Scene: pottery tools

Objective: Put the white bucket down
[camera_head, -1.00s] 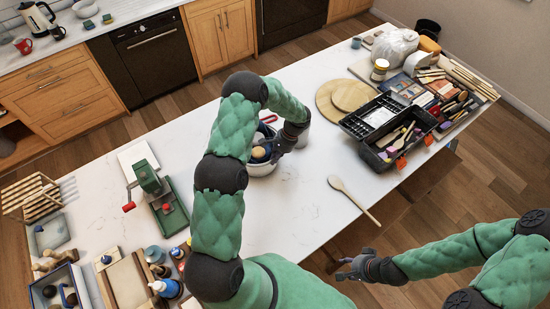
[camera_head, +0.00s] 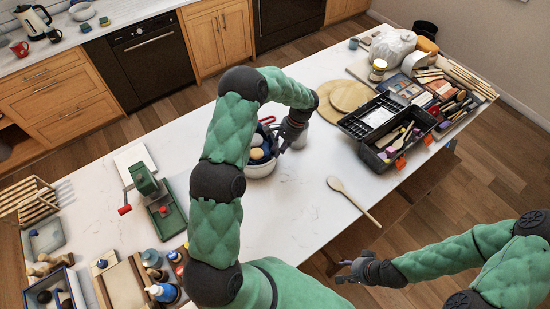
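The white bucket (camera_head: 262,170) is at the middle of the long white table, with several tools and a round tan piece inside. It looks upright and appears to rest on the tabletop. My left gripper (camera_head: 286,147) is at the bucket's right rim, pointing down. Its fingers are small and dark there, so I cannot tell whether they are open or touch the rim. My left forearm passes above and behind the bucket. My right gripper (camera_head: 341,272) is open and empty, off the table's front edge at the lower right.
A wooden spoon (camera_head: 355,202) lies right of the bucket. Round wooden boards (camera_head: 350,96) and an open black toolbox (camera_head: 365,127) are further right. A green press (camera_head: 165,217) stands left. The tabletop in front of the bucket is clear.

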